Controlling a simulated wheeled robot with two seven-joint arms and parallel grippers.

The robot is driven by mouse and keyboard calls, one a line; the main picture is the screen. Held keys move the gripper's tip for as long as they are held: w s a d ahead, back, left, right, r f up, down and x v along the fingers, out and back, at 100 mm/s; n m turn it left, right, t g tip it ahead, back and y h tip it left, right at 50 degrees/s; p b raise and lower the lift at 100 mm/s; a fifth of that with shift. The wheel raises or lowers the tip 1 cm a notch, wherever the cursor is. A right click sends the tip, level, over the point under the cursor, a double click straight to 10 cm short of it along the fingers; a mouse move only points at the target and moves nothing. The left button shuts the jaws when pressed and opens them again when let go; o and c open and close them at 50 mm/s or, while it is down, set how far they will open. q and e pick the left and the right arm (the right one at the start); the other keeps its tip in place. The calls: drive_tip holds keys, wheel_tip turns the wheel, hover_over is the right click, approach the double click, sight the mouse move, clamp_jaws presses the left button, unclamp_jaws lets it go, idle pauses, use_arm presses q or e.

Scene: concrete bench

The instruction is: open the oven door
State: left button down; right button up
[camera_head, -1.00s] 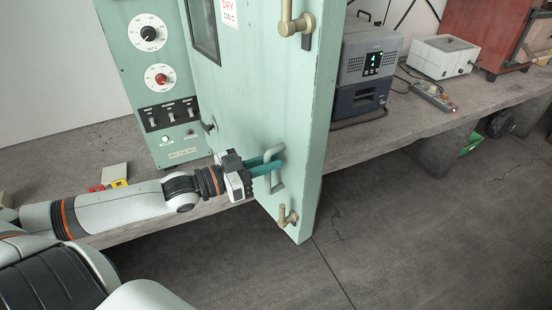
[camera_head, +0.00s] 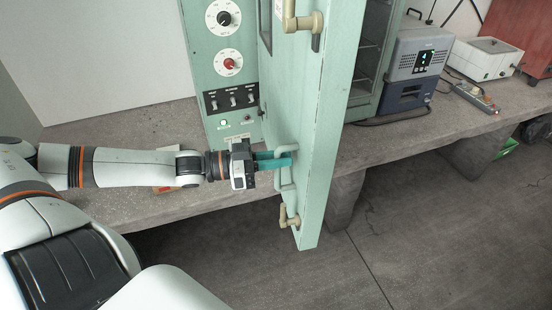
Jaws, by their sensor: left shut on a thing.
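The pale green oven door (camera_head: 318,150) stands swung out from the oven in the head view, seen nearly edge-on. Part of the oven's inside with wire shelves (camera_head: 365,60) shows to the right of the door. The oven's control panel (camera_head: 229,75) with dials and switches is left of the door. My left gripper (camera_head: 286,161), with teal fingers, is shut on the door's light green handle (camera_head: 286,178). Brass-coloured latches sit above (camera_head: 302,22) and below (camera_head: 289,216) the handle. My right gripper is not in view.
The oven stands on a concrete bench (camera_head: 420,135). A grey-blue device (camera_head: 412,68), a white box (camera_head: 487,58) and a power strip (camera_head: 474,97) are to the right. The floor (camera_head: 400,230) in front of the bench is clear at right.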

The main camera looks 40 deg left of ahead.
use_arm(q)
drive_tip(key=shift+w, duration=0.15)
drive_tip(key=c, duration=1.5)
unclamp_jaws()
drive_tip(key=p+v, duration=0.8)
drive_tip(key=v, duration=0.4)
